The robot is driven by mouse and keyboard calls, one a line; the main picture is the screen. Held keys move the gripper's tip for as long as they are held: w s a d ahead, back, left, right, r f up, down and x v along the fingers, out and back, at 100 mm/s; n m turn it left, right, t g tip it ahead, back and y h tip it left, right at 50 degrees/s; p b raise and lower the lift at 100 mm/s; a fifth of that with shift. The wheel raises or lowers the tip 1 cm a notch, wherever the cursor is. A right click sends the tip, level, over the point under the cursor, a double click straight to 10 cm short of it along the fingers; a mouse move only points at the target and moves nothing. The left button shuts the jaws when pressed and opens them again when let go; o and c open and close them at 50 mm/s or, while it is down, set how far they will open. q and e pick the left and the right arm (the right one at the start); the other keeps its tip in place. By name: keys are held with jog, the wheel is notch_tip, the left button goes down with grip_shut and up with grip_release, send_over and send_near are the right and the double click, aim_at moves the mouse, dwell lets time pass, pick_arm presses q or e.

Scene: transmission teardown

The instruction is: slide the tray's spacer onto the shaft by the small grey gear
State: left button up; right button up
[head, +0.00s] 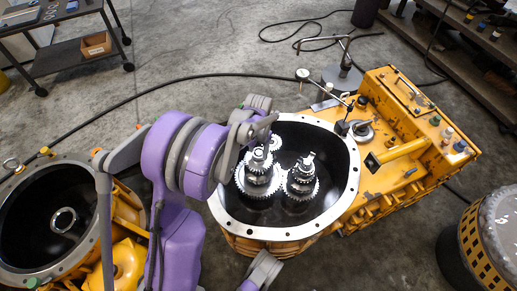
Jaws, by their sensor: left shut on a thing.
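My left gripper (265,127) is over the back left rim of the open orange housing (349,195), just above the gear stacks. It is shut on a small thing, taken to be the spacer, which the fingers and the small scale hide. Inside the housing, a left shaft with gears (258,182) and a right shaft with gears (302,185) stand upright side by side. A small grey gear (275,143) sits behind the left stack, close to the gripper. I cannot make out the tray.
Another open orange housing (78,168) with a loose ring (64,220) inside stands at left. A dial gauge on a stand (342,78) is behind the main housing. A dark cart (70,50) stands upper left. A black cable (190,77) crosses the floor.

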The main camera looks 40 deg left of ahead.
pick_arm(q)
jog(key=shift+f, duration=0.75)
jog(key=o, duration=1.5)
jog(key=shift+o, duration=0.4)
jog(key=shift+r+p, duration=2.7)
jog(key=shift+r, duration=1.35)
